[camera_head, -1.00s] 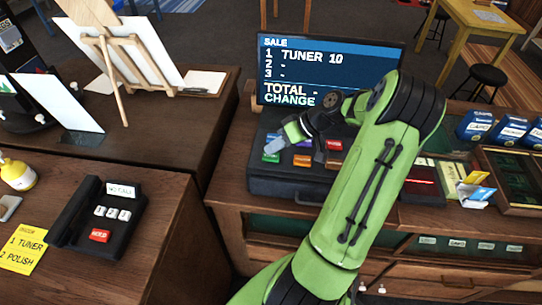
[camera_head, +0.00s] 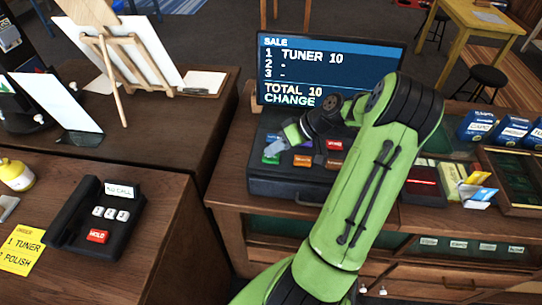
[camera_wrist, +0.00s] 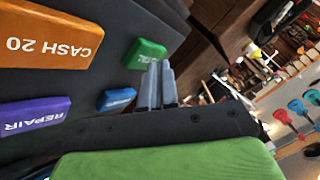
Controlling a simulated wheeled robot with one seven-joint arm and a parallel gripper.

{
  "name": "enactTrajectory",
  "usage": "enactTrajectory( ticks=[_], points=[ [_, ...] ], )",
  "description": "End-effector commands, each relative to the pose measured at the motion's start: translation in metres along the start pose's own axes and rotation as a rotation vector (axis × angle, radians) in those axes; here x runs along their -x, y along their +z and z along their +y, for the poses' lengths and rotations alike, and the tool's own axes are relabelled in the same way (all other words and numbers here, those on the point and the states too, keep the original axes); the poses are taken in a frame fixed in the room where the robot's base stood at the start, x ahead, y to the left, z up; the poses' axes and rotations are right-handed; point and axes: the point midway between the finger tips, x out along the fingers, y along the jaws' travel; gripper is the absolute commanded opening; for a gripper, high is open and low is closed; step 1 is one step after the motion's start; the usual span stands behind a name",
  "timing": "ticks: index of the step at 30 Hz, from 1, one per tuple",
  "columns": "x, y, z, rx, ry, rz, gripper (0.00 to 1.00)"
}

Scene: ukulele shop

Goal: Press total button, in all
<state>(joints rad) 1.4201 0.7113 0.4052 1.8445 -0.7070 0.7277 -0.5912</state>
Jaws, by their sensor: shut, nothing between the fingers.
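The cash register (camera_head: 290,187) stands on the right counter. Its screen (camera_head: 330,73) reads SALE, 1 TUNER 10, TOTAL 10, with CHANGE partly hidden by my arm. On its sloped face are a green button (camera_head: 270,158), an orange button (camera_head: 302,161) and a red button (camera_head: 335,145). In the wrist view the orange button reads CASH 20, and a purple button (camera_wrist: 35,115) reads REPAIR. My gripper (camera_wrist: 160,68) is shut and empty, its fingertips at the edge of the green button in that view. The green button's lettering is partly hidden; whether the fingers touch it I cannot tell.
A blue button (camera_wrist: 116,99) lies close to the fingers. A black phone (camera_head: 100,225) with a red HOLD key and a yellow order note (camera_head: 22,250) are on the left counter. Blue boxes (camera_head: 475,125) stand at the right. Open floor lies behind the screen.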

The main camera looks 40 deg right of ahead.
Motion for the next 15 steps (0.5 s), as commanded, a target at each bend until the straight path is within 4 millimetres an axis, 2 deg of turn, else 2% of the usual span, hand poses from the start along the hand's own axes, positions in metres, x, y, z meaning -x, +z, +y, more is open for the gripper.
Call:
enactTrajectory(
  ticks=[15],
  points=[
    [0.0017,-0.0010,-0.0013,-0.001,0.000,-0.001,0.00]
  ],
)
